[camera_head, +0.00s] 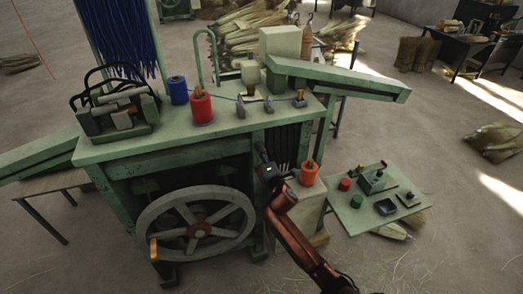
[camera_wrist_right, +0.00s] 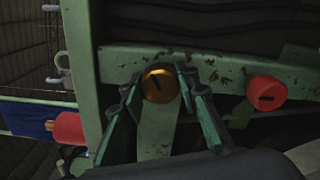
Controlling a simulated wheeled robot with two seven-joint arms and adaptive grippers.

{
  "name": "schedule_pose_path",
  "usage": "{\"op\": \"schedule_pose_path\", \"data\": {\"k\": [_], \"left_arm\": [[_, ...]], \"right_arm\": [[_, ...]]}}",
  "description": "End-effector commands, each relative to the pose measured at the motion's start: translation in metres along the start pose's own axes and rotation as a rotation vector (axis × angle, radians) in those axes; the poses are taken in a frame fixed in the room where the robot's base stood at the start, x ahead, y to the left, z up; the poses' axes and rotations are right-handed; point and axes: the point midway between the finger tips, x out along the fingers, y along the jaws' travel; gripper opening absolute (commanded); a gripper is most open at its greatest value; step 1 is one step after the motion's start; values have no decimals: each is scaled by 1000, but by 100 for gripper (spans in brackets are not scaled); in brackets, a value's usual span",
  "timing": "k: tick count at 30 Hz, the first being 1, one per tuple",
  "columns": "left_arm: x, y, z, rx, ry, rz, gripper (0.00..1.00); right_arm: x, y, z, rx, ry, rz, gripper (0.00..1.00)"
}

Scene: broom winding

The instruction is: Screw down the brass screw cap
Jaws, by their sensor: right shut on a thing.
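The brass screw cap (camera_wrist_right: 159,85) shows in the right wrist view as a round golden disc with a dark slot mark. It sits on the worn green frame (camera_wrist_right: 220,68). My right gripper (camera_wrist_right: 158,93) is shut on the cap, with one green finger on each side of it. In the head view my right gripper (camera_head: 262,160) reaches up to the front of the green machine bench, left of an orange-red spool (camera_head: 309,174). The cap cannot be made out there. My left gripper is not in view.
A red cap (camera_wrist_right: 266,94) sits on the frame to the right. A spoked wheel (camera_head: 196,228) stands low at the bench front. A red spool (camera_head: 200,107) and blue spool (camera_head: 178,90) stand on the bench. A green side table (camera_head: 350,222) is at right.

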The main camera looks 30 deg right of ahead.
Motion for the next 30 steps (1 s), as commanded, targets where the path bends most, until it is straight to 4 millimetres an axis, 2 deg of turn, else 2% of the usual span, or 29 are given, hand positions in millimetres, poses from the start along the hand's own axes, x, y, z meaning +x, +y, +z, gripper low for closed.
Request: {"op": "schedule_pose_path", "data": {"k": [30], "left_arm": [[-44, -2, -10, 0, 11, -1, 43]], "right_arm": [[0, 0, 1, 968, -3, -2, 5]]}}
